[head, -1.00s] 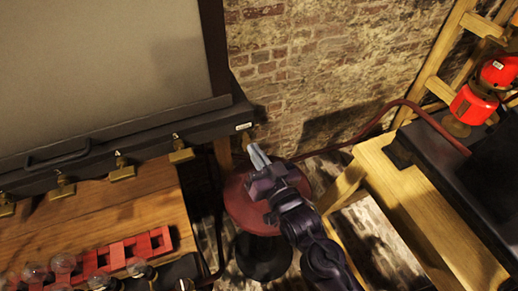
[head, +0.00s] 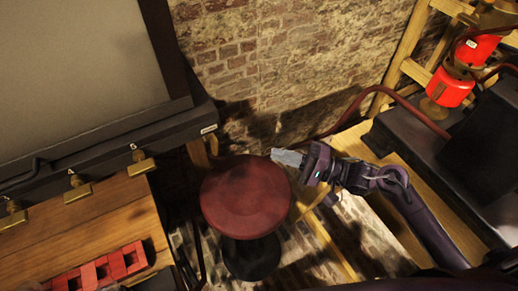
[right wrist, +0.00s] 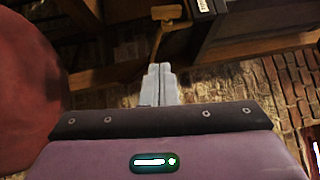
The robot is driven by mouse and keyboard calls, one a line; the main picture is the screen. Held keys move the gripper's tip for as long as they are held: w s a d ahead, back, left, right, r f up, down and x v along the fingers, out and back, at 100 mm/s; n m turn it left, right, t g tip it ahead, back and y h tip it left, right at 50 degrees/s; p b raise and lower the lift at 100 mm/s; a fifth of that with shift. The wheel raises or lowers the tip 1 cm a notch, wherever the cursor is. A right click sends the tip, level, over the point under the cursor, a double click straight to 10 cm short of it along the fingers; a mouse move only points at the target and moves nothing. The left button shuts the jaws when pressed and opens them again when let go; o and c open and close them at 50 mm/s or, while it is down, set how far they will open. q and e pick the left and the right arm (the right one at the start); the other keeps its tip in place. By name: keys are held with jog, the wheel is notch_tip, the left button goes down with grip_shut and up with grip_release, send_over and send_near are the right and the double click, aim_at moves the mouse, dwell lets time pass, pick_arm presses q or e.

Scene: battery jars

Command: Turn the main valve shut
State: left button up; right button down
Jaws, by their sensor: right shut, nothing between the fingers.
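Several small brass taps with flat handles hang along the front edge of the black-framed panel; the nearest to its labelled end is this brass tap (head: 141,162). I cannot tell from the frames which one is the main valve. My right gripper (head: 276,155) is shut and empty, above the far right edge of the round red stool and apart from the taps. In the right wrist view its fingers (right wrist: 160,70) are together. Beyond them a brass-coloured bent piece (right wrist: 167,14) shows beside a dark labelled box. My left gripper is out of view.
The red stool (head: 245,198) stands between the wooden bench (head: 95,225) and a wooden stand on the right. Red canisters (head: 446,88) with brass fittings and a dark red hose (head: 410,112) are at the right. A brick wall (head: 290,50) closes the back.

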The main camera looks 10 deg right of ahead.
aim_at(214, 144)
jog(key=s+a+p+x, duration=0.1)
jog(key=p+x, duration=0.3)
jog(key=x, duration=0.8)
jog(key=shift+s+r, duration=0.15)
jog(key=shift+s, duration=0.6)
jog(key=shift+a, duration=0.1)
jog(key=shift+a+f+m+t+y+b, duration=0.2)
jog(key=shift+f+m+t+y+b, duration=0.25)
jog(key=shift+m+t, duration=0.4)
jog(key=shift+s+a+f+m+t+b, duration=0.25)
jog(key=shift+a+m+t, duration=0.35)
jog(key=shift+m+t, duration=1.05)
jog(key=shift+s+a+f+m+t+b, duration=0.15)
jog(key=shift+a+m+t+b, duration=0.35)
jog(key=shift+m+t, duration=1.15)
jog(key=shift+s+a+f+m+t+b, duration=0.15)
jog(key=shift+a+m+t, duration=0.55)
jog(key=shift+m, duration=1.75)
jog(key=shift+s+a+r, duration=0.2)
jog(key=shift+a, duration=0.2)
